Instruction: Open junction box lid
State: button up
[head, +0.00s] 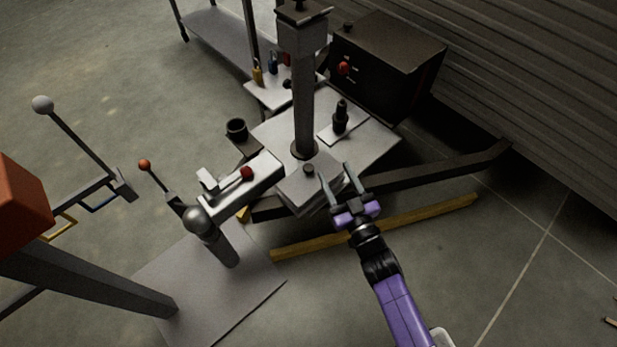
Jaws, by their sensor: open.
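A small grey box with a flat lid (312,187) and a dark knob (308,169) on top sits at the near corner of the light metal plate, at the foot of the post. It looks like the junction box, and its lid appears shut. My gripper (335,178) is open and empty, its two fingers pointing at the right side of this box. I cannot tell whether a fingertip touches it. The fingers and wrist hide part of the box's right side.
A grey post (303,100) rises just behind the box. A coupler with a ball (203,220) stands to the left. A dark cabinet (390,60) with a red knob is behind. A yellow beam (420,215) lies on the floor under my arm.

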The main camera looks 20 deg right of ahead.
aim_at(311, 172)
jog(key=w+f, duration=0.1)
jog(key=f, duration=0.1)
jog(key=w+a+f+y, duration=0.1)
jog(key=f, duration=0.2)
jog(key=w+f+y, duration=0.1)
jog(key=f, duration=0.2)
jog(key=shift+a+n+g, duration=0.4)
jog(key=shift+a+f+y, duration=0.15)
jog(key=shift+a+y, duration=0.15)
jog(key=w+b, duration=0.1)
jog(key=w, duration=0.1)
jog(key=w+b, duration=0.1)
jog(key=w, duration=0.1)
jog(key=w+b, duration=0.1)
jog(key=w, duration=0.1)
jog(key=shift+w+a+f, duration=0.1)
jog(key=shift+w+a, duration=0.15)
jog(key=shift+a, duration=0.15)
jog(key=shift+w+a, duration=0.1)
jog(key=shift+w, duration=0.4)
grip_shut()
